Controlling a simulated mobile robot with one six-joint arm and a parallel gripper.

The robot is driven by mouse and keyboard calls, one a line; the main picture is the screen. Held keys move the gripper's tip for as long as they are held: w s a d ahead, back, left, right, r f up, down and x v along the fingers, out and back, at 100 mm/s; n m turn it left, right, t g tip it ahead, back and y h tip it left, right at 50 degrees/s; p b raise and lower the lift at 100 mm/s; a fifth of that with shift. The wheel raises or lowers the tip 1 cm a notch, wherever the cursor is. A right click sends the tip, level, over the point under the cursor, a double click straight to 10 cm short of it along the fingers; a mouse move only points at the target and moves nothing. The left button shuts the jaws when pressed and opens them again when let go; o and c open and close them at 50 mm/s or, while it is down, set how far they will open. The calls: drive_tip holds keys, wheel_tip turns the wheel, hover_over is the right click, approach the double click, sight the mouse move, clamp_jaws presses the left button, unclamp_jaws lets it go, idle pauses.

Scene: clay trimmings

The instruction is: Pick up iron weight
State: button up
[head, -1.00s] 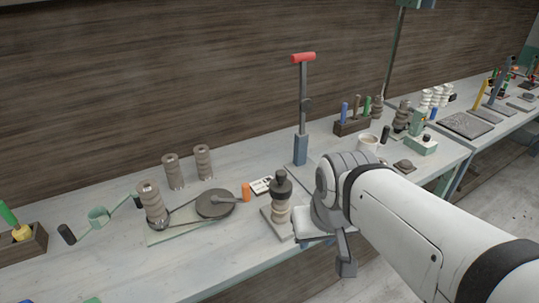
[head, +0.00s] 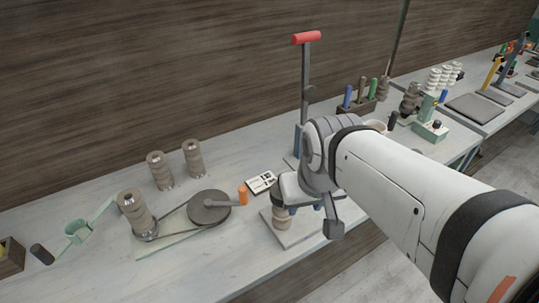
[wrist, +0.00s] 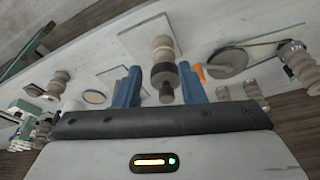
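The iron weight (wrist: 164,75) is a dark disc with a knob, seen in the wrist view at the end of a stack of beige clay rings (wrist: 162,50). My gripper (wrist: 160,67) is open, its two blue fingers on either side of the weight. A gap shows at the left finger; the right finger looks very near the weight, and I cannot tell if it touches.
Left of the stack are an orange cylinder (head: 243,195), a printed card (head: 261,182) and a dark wheel (head: 209,207) with a belt. A red-handled upright lever (head: 306,70) stands behind my wrist.

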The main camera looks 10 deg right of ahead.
sight(275, 194)
drive_tip(key=shift+o, duration=1.3)
drive_tip(key=shift+w+a, duration=0.1)
drive_tip(key=shift+w, duration=0.1)
drive_tip(key=o, duration=0.6)
drive_tip(key=w, duration=0.2)
drive_tip(key=w+g, duration=0.1)
drive_tip(key=w, duration=0.2)
drive_tip(key=w+f+n+g, duration=0.1)
drive_tip(key=w, duration=0.2)
drive_tip(key=o, duration=0.3)
drive_tip(key=shift+g, duration=0.7)
drive_tip(key=w+f, duration=0.1)
drive_tip(key=w, duration=0.1)
drive_tip(key=w+f, duration=0.1)
drive_tip(key=w, duration=0.3)
drive_tip(key=shift+f, duration=0.4)
drive_tip(key=shift+w+f+n, duration=0.15)
drive_tip(key=shift+f+n, duration=0.1)
drive_tip(key=shift+n, duration=0.05)
drive_tip(key=shift+a+f+p, duration=0.1)
drive_tip(key=shift+f+p, duration=0.6)
drive_tip(key=shift+f, duration=3.1)
